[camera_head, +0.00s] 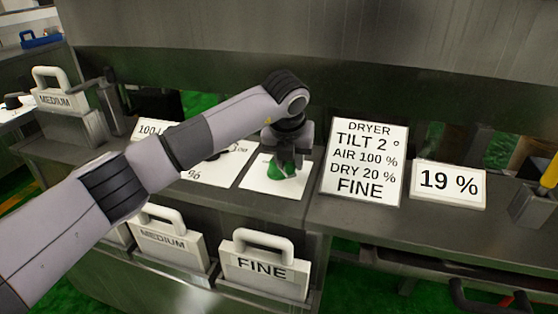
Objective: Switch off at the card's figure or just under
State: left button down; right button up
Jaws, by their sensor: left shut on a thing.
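The card (362,162) stands on the counter and reads DRYER, TILT 2 °, AIR 100 %, DRY 20 %, FINE. To its right a white display (448,184) reads 19 %. A green knob (281,171) sits on a white plate (291,190) left of the card. My left gripper (285,160) points down over the knob and is shut on it, hiding its top. My right gripper is not in view.
Left of the knob, my left arm partly covers a dial plate (205,174) and a 100 sign (150,129). Handled plates marked FINE (262,270) and MEDIUM (165,241) sit below the counter's front edge. A yellow-handled lever (550,172) is at the far right.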

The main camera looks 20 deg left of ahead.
pick_arm(q)
jog(key=shift+w+d+r+n, duration=0.1)
jog(key=shift+w+r+n, duration=0.05)
jog(key=shift+n, duration=0.25)
jog(key=c, duration=0.9)
grip_release()
jog(key=shift+o, duration=0.2)
jog(key=v, duration=0.7)
jog(key=shift+d, duration=0.15)
